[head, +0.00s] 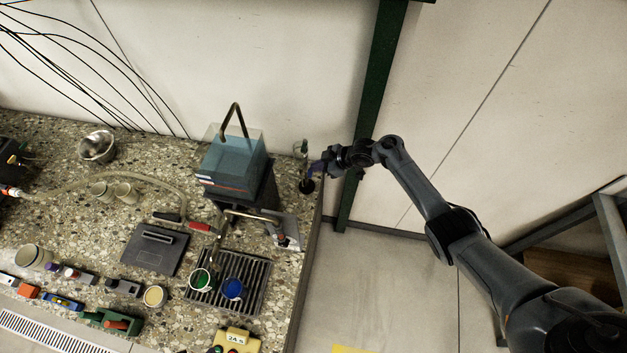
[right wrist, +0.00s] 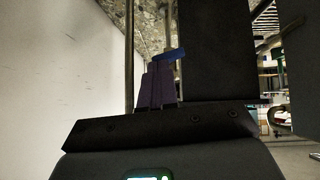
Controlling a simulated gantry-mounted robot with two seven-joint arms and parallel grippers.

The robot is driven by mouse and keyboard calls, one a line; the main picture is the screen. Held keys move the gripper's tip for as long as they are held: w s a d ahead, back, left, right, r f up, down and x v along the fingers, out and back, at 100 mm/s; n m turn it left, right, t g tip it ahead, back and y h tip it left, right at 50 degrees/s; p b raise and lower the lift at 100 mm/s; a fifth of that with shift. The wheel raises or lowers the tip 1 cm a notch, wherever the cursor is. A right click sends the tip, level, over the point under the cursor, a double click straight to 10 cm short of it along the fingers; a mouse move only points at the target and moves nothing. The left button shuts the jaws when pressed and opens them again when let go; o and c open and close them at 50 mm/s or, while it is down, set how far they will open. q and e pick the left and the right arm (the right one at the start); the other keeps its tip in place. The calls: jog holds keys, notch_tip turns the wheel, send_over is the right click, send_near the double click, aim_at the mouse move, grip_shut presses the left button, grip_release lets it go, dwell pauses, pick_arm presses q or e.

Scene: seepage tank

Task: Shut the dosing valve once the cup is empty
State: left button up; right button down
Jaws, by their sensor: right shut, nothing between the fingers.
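My right gripper (head: 322,169) reaches in from the right, at the right end of the stone counter. Its purple fingers (right wrist: 158,86) are shut with nothing between them. A slim stand with a dark round base (head: 306,186) and a small pale greenish vessel (head: 301,147), which looks like the dosing cup, stands just left of the gripper. A blue piece (right wrist: 168,54), possibly the valve's lever, shows at the fingertips in the right wrist view; I cannot tell whether they touch. The cup's contents and the valve's setting are too small to make out. My left gripper is not in view.
A clear tank of bluish water (head: 232,160) stands left of the gripper. A drain grate (head: 252,267) in front holds a green-filled cup (head: 200,280) and a blue-filled cup (head: 233,289). The counter's right edge is close below the gripper; open floor lies beyond.

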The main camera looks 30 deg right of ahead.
pick_arm(q)
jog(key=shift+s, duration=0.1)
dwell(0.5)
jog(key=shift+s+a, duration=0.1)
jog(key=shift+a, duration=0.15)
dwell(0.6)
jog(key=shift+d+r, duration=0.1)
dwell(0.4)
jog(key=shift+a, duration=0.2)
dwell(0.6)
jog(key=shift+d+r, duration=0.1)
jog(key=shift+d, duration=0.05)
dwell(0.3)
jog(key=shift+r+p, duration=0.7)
jog(key=shift+p, duration=0.2)
